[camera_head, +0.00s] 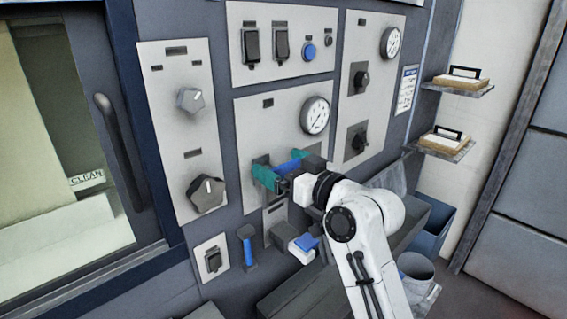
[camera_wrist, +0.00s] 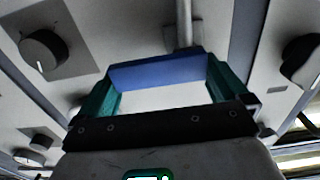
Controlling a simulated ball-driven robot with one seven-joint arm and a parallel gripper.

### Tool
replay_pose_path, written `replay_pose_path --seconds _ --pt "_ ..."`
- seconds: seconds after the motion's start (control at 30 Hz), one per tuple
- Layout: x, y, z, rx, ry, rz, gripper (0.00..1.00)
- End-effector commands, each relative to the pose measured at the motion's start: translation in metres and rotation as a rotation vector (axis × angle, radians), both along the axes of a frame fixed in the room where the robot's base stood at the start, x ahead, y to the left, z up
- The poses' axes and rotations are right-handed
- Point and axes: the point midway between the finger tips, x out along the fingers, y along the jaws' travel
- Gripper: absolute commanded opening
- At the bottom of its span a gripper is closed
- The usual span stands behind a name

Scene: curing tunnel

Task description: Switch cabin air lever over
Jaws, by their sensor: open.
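A lever with a blue grip (camera_head: 287,168) stands on the middle grey panel, below a round gauge. In the wrist view its blue grip (camera_wrist: 155,72) lies crosswise at the end of a metal shaft (camera_wrist: 184,25). My gripper (camera_head: 280,170) is at this lever, with its teal fingers open. In the wrist view my gripper (camera_wrist: 160,72) has one finger near each end of the blue grip. I cannot tell whether the fingers touch it. No label for cabin air is readable, and my wrist partly hides the panel.
Black knobs (camera_head: 207,194) and grey knobs (camera_head: 190,100) stand out from the left panel. A blue and white object (camera_head: 304,243) lies below my gripper. Shelves (camera_head: 458,88) and bins (camera_head: 433,235) are at right.

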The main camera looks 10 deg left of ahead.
Motion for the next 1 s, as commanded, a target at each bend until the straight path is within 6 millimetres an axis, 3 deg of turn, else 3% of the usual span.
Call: replay_pose_path --seconds 0.23,0.8,1.0 --pt "0.0002 0.0006 -0.0002 0.0 0.0 0.0 1.0" --pt "0.0 0.0004 -0.0005 -0.001 0.001 0.0 0.45" --pt "-0.0001 0.0005 -0.0013 -0.007 -0.007 0.001 0.44"
